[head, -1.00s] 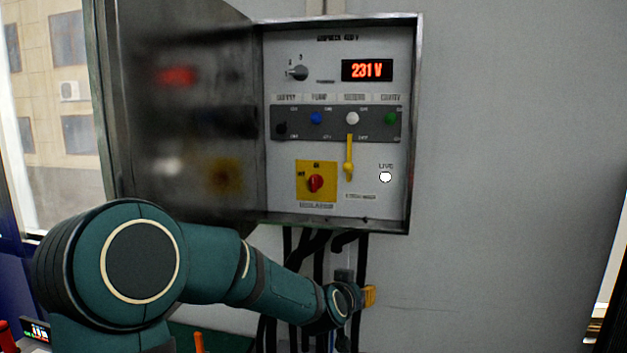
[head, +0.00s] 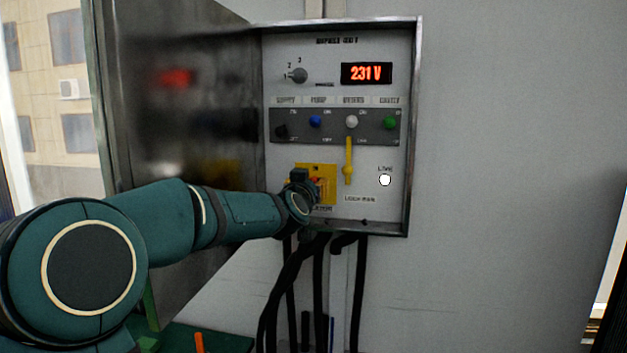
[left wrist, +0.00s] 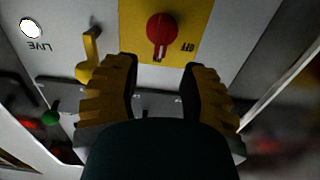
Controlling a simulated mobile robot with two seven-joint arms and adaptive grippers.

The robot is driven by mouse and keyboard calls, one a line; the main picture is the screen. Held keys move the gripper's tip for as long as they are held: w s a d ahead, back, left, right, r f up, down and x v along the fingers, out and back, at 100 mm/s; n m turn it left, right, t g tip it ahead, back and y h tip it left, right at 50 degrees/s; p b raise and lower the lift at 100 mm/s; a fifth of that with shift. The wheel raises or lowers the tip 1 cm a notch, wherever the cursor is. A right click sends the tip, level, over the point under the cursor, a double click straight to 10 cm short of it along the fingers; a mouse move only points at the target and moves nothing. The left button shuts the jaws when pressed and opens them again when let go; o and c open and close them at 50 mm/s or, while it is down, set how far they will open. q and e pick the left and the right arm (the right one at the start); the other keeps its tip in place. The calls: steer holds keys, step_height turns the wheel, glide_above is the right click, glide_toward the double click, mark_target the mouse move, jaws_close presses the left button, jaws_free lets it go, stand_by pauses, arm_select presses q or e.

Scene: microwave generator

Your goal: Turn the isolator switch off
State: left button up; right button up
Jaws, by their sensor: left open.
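The isolator switch is a red rotary knob (left wrist: 161,28) on a yellow plate (left wrist: 195,15) in the left wrist view, where the panel appears turned over. In the head view the yellow plate (head: 328,171) sits low in the open cabinet (head: 413,130), with the knob mostly hidden by my arm. My left gripper (left wrist: 160,72) is open, its two yellow fingers apart. The knob shows just beyond the fingertips, in line with the gap; I see no grip on it. In the head view my left gripper (head: 303,184) is in front of the plate. My right gripper is not in view.
A yellow lever (head: 348,162) hangs right of the plate; it also shows beside a finger in the left wrist view (left wrist: 89,55). A white LIVE lamp (head: 385,180) is lit. The display (head: 367,73) reads 231 V. The cabinet door (head: 180,110) stands open left. Black cables (head: 318,280) hang below.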

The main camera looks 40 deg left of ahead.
mark_target(313, 179)
arm_select(q)
steer(key=shift+x, duration=2.8)
steer(key=shift+o, duration=0.2)
steer(key=shift+s, duration=0.1)
jaws_close()
